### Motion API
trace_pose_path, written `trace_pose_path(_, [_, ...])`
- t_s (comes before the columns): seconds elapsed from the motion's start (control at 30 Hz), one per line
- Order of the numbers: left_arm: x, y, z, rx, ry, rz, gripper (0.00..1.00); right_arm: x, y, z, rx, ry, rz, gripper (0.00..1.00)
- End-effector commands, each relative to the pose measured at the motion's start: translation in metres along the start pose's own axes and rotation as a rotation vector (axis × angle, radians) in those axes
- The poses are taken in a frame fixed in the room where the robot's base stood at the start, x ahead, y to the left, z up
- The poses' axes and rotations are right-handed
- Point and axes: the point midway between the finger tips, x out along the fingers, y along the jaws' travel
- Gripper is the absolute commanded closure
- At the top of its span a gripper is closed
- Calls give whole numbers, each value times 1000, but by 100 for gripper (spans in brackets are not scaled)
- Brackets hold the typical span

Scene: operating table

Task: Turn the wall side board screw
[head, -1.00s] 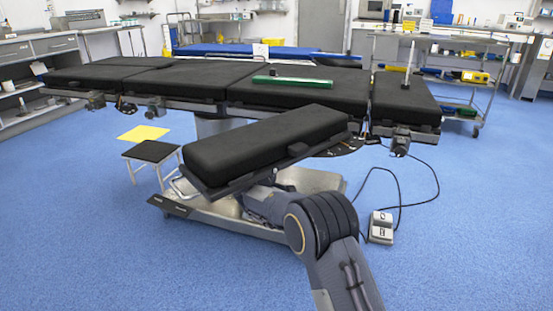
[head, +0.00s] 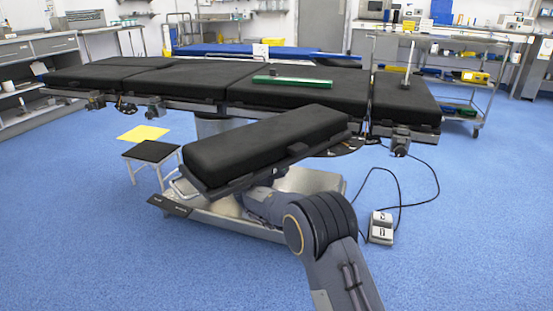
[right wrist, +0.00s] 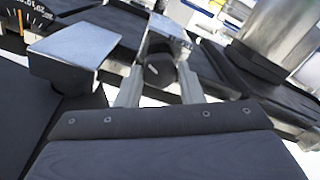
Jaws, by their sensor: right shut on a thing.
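The operating table has a black padded top (head: 205,80) and a tilted side board (head: 265,145) with a black pad in front of it. In the right wrist view, a dark screw knob (right wrist: 159,68) sits below a shiny metal clamp block (right wrist: 168,32). My right gripper (right wrist: 160,82) has its two pale fingers on either side of this knob and is shut on it. In the head view my right arm (head: 325,225) reaches in from below, and its gripper is hidden behind the side board. My left gripper is not in view.
A second metal block (right wrist: 75,48) stands just left of my gripper. A green-edged bar (head: 292,82) lies on the table top. A step stool (head: 152,152) and a foot pedal (head: 381,228) with cables stand on the floor. The front blue floor is clear.

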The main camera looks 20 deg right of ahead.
Motion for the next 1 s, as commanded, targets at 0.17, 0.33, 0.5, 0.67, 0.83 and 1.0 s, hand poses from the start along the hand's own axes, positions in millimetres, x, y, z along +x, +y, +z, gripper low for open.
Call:
trace_pose_path(0.17, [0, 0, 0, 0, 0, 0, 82, 0, -1, 2, 168, -4, -1, 89])
trace_pose_path(0.33, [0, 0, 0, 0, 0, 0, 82, 0, -1, 2, 330, -4, 0, 89])
trace_pose_path(0.5, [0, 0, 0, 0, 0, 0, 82, 0, -1, 2, 491, -4, 1, 89])
trace_pose_path(0.67, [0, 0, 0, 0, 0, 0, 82, 0, -1, 2, 643, -5, 1, 89])
trace_pose_path(0.83, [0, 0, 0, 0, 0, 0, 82, 0, -1, 2, 804, -4, 1, 89])
trace_pose_path(1.0, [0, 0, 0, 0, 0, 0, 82, 0, -1, 2, 966, -5, 1, 89])
